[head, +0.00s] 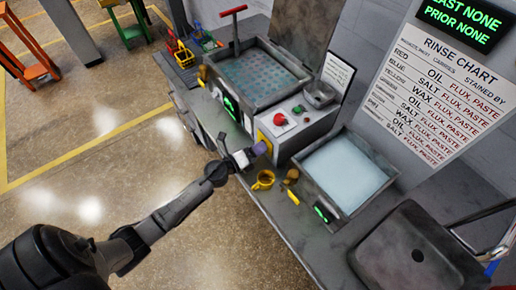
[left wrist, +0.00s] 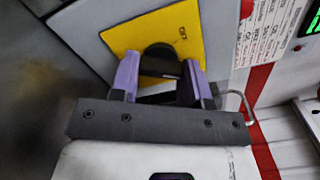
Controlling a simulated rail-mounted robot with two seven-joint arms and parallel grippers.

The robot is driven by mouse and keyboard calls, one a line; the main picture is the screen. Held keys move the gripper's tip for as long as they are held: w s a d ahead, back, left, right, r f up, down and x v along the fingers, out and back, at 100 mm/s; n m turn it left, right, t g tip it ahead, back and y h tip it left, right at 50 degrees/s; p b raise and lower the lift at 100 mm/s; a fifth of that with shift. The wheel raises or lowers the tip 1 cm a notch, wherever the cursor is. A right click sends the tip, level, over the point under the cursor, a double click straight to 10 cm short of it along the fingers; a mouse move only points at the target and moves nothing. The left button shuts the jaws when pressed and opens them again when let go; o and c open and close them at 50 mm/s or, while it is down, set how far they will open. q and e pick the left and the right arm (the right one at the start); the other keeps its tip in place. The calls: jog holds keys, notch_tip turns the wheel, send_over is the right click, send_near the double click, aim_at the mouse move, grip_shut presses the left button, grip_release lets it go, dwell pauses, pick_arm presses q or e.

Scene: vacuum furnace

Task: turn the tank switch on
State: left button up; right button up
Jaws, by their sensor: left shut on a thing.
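The tank switch is a black knob (left wrist: 160,57) on a yellow plate (left wrist: 122,35), with small dark lettering beside the knob. My left gripper has its purple fingers (left wrist: 160,76) on either side of the knob and is shut on it. In the head view the left gripper (head: 259,150) reaches the front of the control box (head: 300,122), where a strip of the yellow plate (head: 264,137) shows; the knob is hidden there. The tank (head: 262,80) with its raised lid stands behind and left of the box. My right gripper is not in view.
A red button (head: 279,119) is on top of the control box. A yellow mug (head: 263,181) and a brass-coloured item (head: 291,176) stand close to the gripper. A second basin (head: 345,170) and a sink (head: 415,255) are to the right.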

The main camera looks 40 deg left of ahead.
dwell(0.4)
pick_arm(q)
jog(key=o, duration=0.9)
jog(key=shift+s+a, duration=0.15)
jog(key=shift+s, duration=0.4)
jog(key=b+v, duration=0.2)
jog(key=v, duration=1)
jog(key=shift+s+a, duration=0.1)
jog(key=shift+s, duration=0.25)
